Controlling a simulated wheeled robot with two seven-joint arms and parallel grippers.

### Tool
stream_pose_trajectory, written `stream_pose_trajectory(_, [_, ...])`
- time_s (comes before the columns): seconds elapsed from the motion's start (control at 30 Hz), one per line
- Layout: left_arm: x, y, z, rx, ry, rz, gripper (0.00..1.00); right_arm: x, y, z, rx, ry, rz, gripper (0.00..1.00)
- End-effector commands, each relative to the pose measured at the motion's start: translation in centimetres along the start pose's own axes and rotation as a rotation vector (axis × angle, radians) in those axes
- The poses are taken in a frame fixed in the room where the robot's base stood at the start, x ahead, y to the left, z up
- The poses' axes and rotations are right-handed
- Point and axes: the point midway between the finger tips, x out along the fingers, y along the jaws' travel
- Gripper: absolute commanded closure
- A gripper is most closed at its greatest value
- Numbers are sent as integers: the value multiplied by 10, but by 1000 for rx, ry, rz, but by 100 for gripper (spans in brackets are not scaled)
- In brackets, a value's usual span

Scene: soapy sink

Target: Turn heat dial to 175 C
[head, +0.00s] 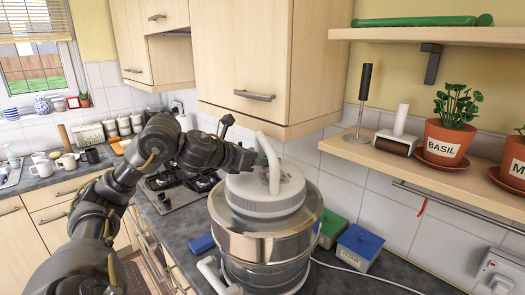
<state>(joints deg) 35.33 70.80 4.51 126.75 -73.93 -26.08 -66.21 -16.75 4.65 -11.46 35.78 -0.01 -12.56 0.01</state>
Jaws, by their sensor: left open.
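A large steel appliance (265,243) with a white lid (265,190) and an upright white handle (270,160) stands on the counter at the centre. I cannot make out a heat dial or its markings. My left arm reaches in from the lower left, and my left gripper (238,142) is open at the left of the lid and handle. Its fingers hold nothing that I can see. I cannot tell whether it touches the lid. My right gripper is out of view.
Blue-lidded (360,244) and green-lidded (329,226) boxes stand right of the appliance. A hob (180,184) is behind my left arm. A wall cupboard (270,60) hangs above, and a shelf (430,165) with plant pots juts out at the right. A white cable (370,278) crosses the counter.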

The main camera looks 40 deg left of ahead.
Motion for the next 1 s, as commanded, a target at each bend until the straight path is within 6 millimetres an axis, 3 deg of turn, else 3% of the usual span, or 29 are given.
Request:
stream_pose_trajectory(0.2, [20,0,1,-2,-2,0,57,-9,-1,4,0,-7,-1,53])
stream_pose_trajectory(0.53, [24,0,0,0,-1,0,57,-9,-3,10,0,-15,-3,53])
stream_pose_trajectory(0.77, [24,0,0,0,-1,0,87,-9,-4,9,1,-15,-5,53])
stream_pose_trajectory(1.0, [27,3,-6,25,2,-62,89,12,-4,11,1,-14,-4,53])
